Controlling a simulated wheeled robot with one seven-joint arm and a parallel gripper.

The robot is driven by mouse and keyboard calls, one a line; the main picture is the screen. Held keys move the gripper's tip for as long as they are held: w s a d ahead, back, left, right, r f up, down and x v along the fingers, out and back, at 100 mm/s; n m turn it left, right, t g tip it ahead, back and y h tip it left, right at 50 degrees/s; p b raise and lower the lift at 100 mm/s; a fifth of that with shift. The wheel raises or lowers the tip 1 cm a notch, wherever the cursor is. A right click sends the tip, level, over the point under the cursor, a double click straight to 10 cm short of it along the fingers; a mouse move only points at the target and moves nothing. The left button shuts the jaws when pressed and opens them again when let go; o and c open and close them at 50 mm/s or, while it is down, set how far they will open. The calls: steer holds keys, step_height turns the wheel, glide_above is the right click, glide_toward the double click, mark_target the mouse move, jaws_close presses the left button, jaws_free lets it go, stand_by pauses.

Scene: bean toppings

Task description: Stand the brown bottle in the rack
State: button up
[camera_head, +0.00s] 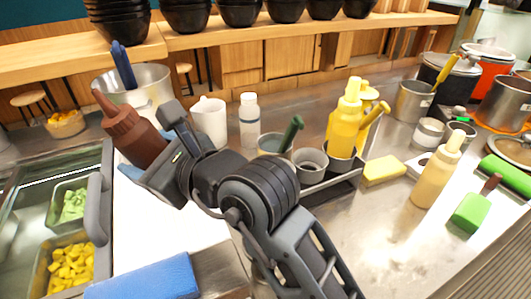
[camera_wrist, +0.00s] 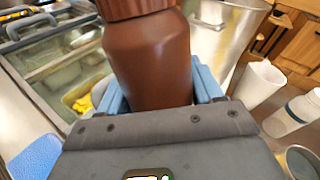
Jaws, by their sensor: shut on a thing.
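The brown bottle (camera_head: 132,135) is in my gripper (camera_wrist: 158,92), tilted with its nozzle up and to the left in the head view. In the wrist view the bottle (camera_wrist: 150,55) fills the space between the two blue finger pads. Its base is hidden by the gripper. The dark rack (camera_head: 332,186) stands on the counter to the right of my arm. It holds a yellow bottle (camera_head: 345,125) and grey containers (camera_head: 309,163). My arm hides part of the rack's left side.
A steel pot (camera_head: 150,82), a white jug (camera_head: 210,120) and a white-capped bottle (camera_head: 249,120) stand behind my gripper. Topping trays (camera_head: 66,268) are at left.

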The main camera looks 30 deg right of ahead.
steer(key=d, duration=1.7)
steer(key=shift+d+f, duration=0.25)
steer(key=shift+f, duration=0.7)
steer(key=shift+d+f, duration=0.3)
steer(key=shift+f, duration=0.7)
steer(key=shift+d+f, duration=0.25)
steer(key=shift+f, duration=0.7)
steer(key=shift+d+f+m+t+y+p, duration=0.3)
steer(key=shift+d+m+y, duration=0.1)
steer(key=shift+d+m, duration=0.25)
steer(key=shift+d+f+m+t+y+p, duration=0.2)
steer(key=shift+d+m+t+y, duration=0.15)
steer(key=shift+m, duration=0.4)
steer(key=shift+f, duration=0.2)
steer(key=o, duration=0.5)
